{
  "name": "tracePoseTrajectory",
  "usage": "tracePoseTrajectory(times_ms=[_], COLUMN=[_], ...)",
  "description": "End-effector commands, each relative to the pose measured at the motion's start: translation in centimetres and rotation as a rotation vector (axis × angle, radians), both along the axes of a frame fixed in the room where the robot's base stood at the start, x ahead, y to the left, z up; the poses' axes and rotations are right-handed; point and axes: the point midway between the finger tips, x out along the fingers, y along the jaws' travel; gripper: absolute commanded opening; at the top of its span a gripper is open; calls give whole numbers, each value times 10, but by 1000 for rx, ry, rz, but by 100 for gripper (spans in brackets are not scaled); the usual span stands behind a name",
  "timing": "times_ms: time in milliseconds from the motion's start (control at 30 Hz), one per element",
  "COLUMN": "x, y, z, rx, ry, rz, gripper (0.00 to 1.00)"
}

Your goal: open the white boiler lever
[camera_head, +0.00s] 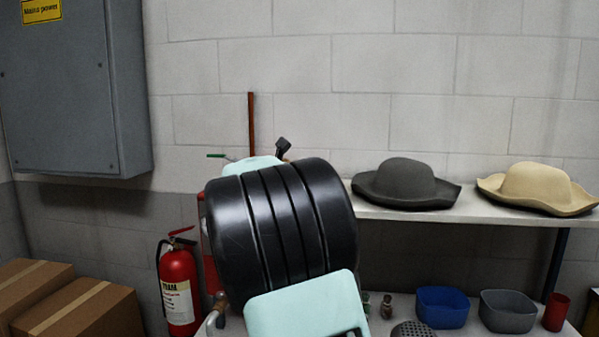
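I cannot make out a white boiler lever; no clear boiler shows either. A large black ribbed cylinder with pale mint parts, which looks like my own arm close to the camera, fills the middle and hides what is behind it. A small green-tipped piece (217,156) sticks out to the left just above it; I cannot tell what it belongs to. A small dark knob-like piece (283,147) shows above the arm, also unclear. My gripper cannot be made out.
A fire extinguisher (178,287) and cardboard boxes (80,308) stand at lower left. A grey cabinet (62,95) hangs above. A shelf (480,218) at right holds a grey hat (406,181) and a tan hat (537,186). Below are blue (443,308) and grey bins (507,312).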

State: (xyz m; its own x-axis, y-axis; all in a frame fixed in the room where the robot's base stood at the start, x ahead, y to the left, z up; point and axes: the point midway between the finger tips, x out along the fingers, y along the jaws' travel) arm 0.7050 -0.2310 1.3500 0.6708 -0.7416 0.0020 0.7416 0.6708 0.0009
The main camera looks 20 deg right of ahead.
Motion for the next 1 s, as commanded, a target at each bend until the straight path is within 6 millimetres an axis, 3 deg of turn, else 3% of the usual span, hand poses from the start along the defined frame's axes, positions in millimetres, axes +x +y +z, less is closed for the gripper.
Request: tracePoseTrajectory(times_ms=[1000], x=[3], y=[-5], z=[0], rx=[0], ry=[1], rz=[-3], gripper=[0])
